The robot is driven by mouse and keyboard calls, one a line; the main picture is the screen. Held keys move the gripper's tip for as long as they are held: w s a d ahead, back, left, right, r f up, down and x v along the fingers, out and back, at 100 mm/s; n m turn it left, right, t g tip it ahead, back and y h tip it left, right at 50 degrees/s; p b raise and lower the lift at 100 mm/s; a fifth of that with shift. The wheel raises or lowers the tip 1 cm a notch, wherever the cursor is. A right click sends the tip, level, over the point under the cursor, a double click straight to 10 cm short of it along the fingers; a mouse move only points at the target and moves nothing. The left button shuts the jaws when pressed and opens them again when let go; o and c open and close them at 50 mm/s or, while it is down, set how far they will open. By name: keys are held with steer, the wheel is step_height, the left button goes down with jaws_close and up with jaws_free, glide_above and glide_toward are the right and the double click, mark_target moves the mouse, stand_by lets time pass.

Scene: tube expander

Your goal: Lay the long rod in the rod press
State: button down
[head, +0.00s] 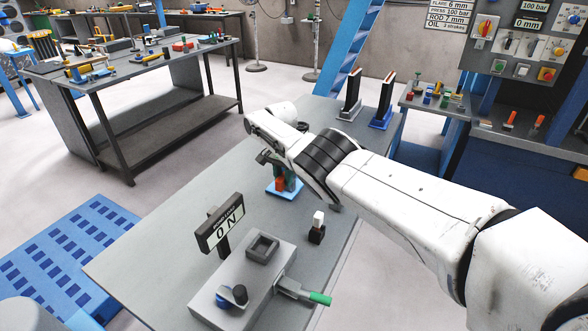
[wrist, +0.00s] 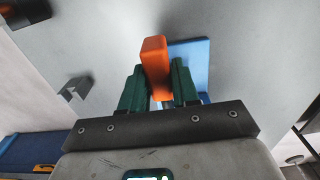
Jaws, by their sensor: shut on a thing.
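My gripper (wrist: 160,88) has green fingers and is shut on an orange bar (wrist: 154,55). In the wrist view the bar's end stands out between the fingers; its full length is hidden. I cannot tell whether it is the long rod. In the head view the orange bar (head: 280,184) and green fingers are low over a small blue plate (head: 289,194) on the grey table, partly hidden by my arm. The blue plate also shows behind the bar in the wrist view (wrist: 195,56). I cannot tell for sure which device is the rod press.
A grey device (head: 240,287) with a square socket, lever with green handle (head: 319,298) and "ON" display (head: 221,223) stands at the front. A small black-and-white block (head: 317,228) is beside it. Two upright dark plates stand at the back. More orange pieces (head: 511,118) are at right.

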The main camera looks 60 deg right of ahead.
steer(key=shift+w+b, duration=0.3)
steer(key=shift+b, duration=0.4)
steer(key=shift+f, duration=0.85)
stand_by(1.8)
steer(key=c, duration=1)
jaws_free()
steer(key=shift+a+r+p, duration=0.1)
steer(key=shift+r+p, duration=1.6)
steer(key=o, duration=0.6)
steer(key=shift+c, duration=0.2)
steer(key=o, duration=0.4)
